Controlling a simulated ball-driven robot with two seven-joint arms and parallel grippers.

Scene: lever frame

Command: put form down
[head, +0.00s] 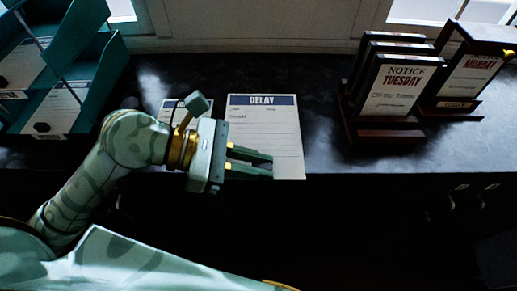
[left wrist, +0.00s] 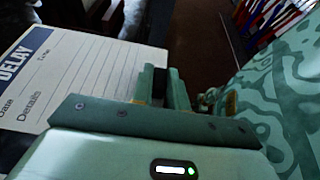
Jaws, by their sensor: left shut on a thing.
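The form is a cream sheet with a dark blue DELAY header (head: 264,120), in the middle of the head view over the dark counter. Its lower edge reaches the counter's front edge. My left gripper (head: 272,166) comes in from the left and is shut on the form near its lower edge. In the left wrist view the form (left wrist: 75,85) lies to the left of the fingers (left wrist: 160,75), and its edge meets them. I cannot tell whether the form touches the counter or is held just above it. My right gripper is not in view.
Another paper (head: 172,108) lies partly hidden behind my left wrist. Teal trays with papers (head: 60,65) stand at the left. Framed signs, NOTICE TUESDAY (head: 397,88) and MONDAY (head: 468,75), stand at the right. The dark counter (head: 318,130) is clear between form and signs.

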